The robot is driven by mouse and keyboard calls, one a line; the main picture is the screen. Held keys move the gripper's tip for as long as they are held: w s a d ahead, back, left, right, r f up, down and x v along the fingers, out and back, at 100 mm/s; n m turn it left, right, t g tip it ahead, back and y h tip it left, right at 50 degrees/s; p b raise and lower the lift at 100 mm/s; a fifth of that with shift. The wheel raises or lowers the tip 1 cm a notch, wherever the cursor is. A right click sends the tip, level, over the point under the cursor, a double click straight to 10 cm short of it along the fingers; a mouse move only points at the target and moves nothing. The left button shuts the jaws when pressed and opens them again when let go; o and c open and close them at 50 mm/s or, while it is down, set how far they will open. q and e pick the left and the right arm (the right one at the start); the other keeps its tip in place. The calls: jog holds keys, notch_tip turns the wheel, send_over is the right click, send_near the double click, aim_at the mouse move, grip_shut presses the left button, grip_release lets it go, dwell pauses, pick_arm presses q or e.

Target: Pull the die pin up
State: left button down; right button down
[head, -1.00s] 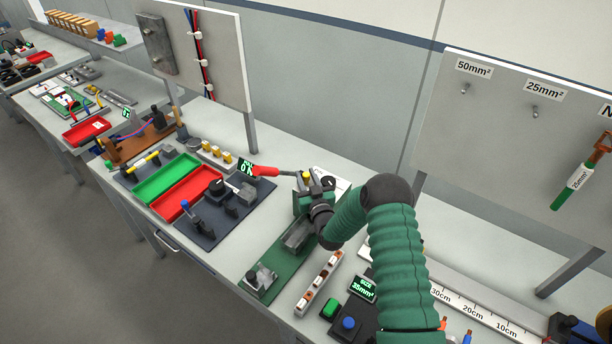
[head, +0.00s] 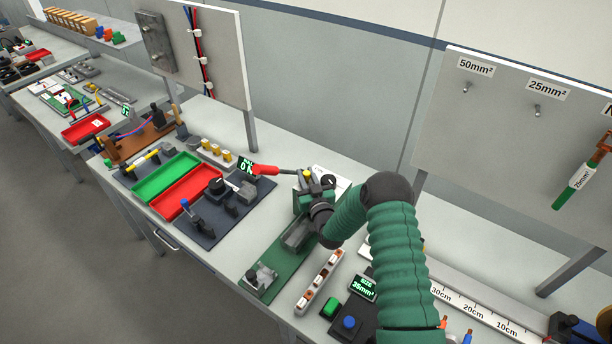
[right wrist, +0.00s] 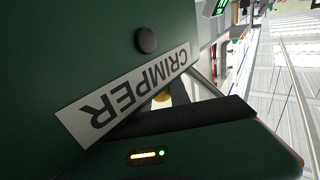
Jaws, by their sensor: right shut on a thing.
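The green crimper (head: 299,201) stands at the back of a long green base plate, with a red-tipped handle (head: 265,170) reaching left. A small yellow knob (head: 307,174), which looks like the die pin, shows at its top. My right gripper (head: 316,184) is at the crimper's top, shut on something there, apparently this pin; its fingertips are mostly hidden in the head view. In the right wrist view, the green crimper face with its CRIMPER label (right wrist: 122,95) fills the left. A bit of yellow (right wrist: 162,96) shows beside a dark bar. My left gripper is not in view.
A green tray (head: 166,177) and a red tray (head: 187,192) lie left of the crimper. A dark fixture board (head: 225,225) sits between them and the green base. A connector strip (head: 318,282) and a size display (head: 363,287) lie in front. A tool board (head: 520,150) stands at right.

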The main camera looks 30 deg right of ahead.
dwell(0.8)
jog(key=shift+d+r, duration=0.1)
jog(key=shift+r, duration=1)
jog(key=c, duration=1.6)
grip_release()
jog(key=shift+o, duration=0.5)
jog(key=shift+r, duration=0.1)
jog(key=shift+s+r, duration=0.1)
jog(key=shift+s, duration=0.3)
jog(key=b+v, duration=0.3)
jog(key=v, duration=1.3)
jog(key=shift+s, duration=0.2)
